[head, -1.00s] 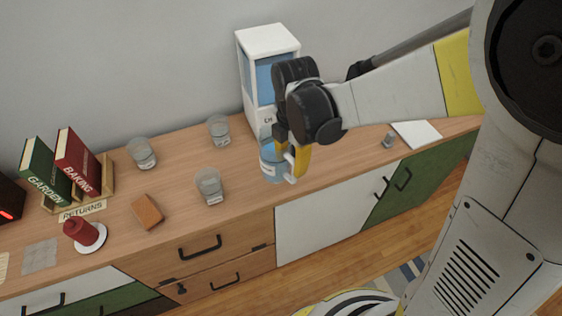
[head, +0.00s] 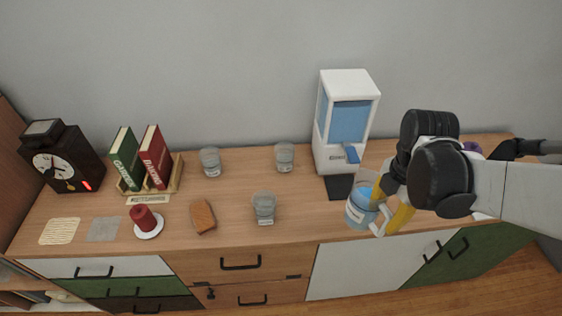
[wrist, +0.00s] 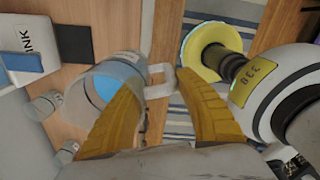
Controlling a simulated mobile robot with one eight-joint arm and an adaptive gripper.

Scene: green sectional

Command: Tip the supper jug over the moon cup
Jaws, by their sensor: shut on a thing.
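A clear jug (head: 360,212) with blue liquid and a pale handle is in my gripper (head: 384,208), in front and to the right of the white dispenser. My yellow fingers are shut on its handle side. The wrist view shows the jug (wrist: 118,78) between and beyond the fingers (wrist: 160,88); it looks close to upright. Three clear cups with small labels stand on the cabinet top: a front cup (head: 264,207), a back middle cup (head: 284,157) and a back left cup (head: 210,162). The labels are too small to read, so I cannot tell which is the moon cup.
The white dispenser (head: 347,120) with a blue window stands at the back, a dark pad (head: 339,187) before it. A brown block (head: 202,217), red candle (head: 144,218), books (head: 140,160) and black clock (head: 62,158) are left. The top between jug and front cup is clear.

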